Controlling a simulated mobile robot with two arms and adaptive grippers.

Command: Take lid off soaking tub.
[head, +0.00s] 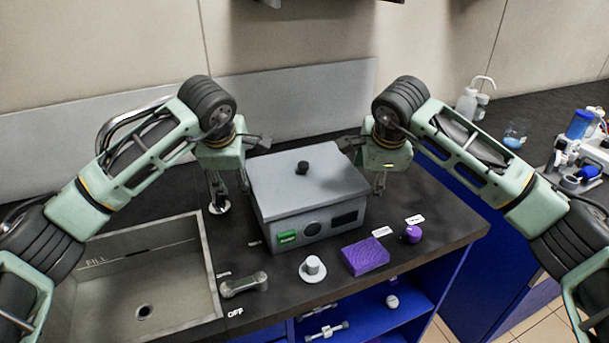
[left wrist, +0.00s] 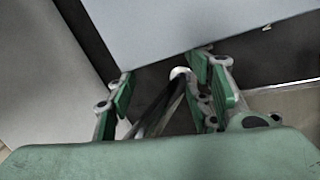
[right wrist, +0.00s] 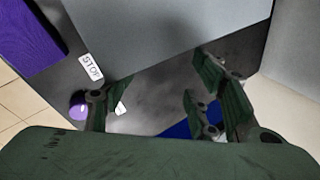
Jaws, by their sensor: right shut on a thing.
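The soaking tub (head: 314,232) is a grey box with a green button and dark panels on its front. In the left wrist view (left wrist: 165,92), the lid's edge reaches close to the fingertips, with a metal spout between the fingers. My right gripper (head: 378,185) is at the tub's right side, shut on the lid's edge. The right wrist view shows the lid (right wrist: 170,35) by its fingers; the exact contact is unclear.
A sink (head: 140,245) is at the left. A purple block (head: 365,256), a purple knob (head: 412,234), a white knob (head: 313,266) and a grey lever (head: 244,285) are along the front of the counter. Bottles and a beaker (head: 516,133) stand at the back right.

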